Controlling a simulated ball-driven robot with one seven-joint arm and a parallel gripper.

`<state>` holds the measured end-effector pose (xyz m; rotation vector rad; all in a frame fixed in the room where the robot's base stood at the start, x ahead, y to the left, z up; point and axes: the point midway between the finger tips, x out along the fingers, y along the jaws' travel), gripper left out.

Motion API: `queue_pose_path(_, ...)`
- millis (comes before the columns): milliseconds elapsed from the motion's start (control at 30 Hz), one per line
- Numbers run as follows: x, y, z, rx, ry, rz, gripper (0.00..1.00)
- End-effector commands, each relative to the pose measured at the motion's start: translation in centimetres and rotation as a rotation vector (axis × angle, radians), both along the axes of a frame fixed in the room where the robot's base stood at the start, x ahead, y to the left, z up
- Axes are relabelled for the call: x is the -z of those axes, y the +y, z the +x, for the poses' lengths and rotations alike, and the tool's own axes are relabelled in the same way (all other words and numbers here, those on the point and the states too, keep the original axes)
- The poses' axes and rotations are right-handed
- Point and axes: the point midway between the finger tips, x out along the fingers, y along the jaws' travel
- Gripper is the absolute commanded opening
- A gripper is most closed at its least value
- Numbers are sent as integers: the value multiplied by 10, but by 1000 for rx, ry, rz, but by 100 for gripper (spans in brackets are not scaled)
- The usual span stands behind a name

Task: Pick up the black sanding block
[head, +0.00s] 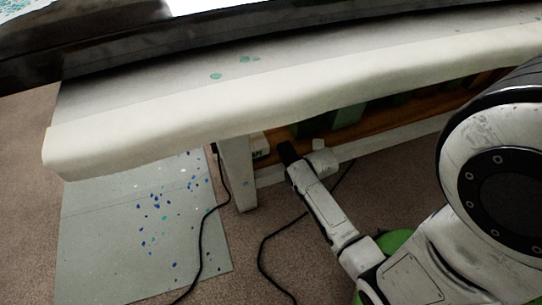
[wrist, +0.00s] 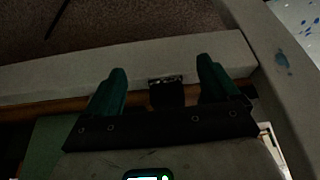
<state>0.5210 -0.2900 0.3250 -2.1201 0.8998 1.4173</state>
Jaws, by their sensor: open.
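A small black block with a grey, speckled end (wrist: 167,93), which looks like the sanding block, shows in the wrist view between my gripper's two dark green fingers. My gripper (wrist: 162,80) is open, with a finger on each side of the block and visible space between. Whether the fingers are level with the block in depth I cannot tell. In the head view the dark end of my gripper (head: 288,153) reaches under the table edge at the shelf. The block cannot be made out there.
A table draped in a pale cover (head: 250,105) overhangs the wooden shelf (head: 385,115), which holds green items (head: 347,116). A pale table leg (head: 238,175) and a lettered box (head: 259,146) stand left of my gripper. Black cables (head: 201,240) cross the floor. A speckled sheet (head: 110,240) lies left.

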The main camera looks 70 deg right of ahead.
Motion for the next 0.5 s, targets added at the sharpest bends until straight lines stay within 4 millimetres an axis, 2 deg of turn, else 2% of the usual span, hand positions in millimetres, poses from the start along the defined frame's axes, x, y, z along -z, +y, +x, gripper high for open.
queue_pose_path(300, 1, -38, 37, 0, -1, -1, 88)
queue_pose_path(500, 0, -46, 46, -2, -1, -1, 88)
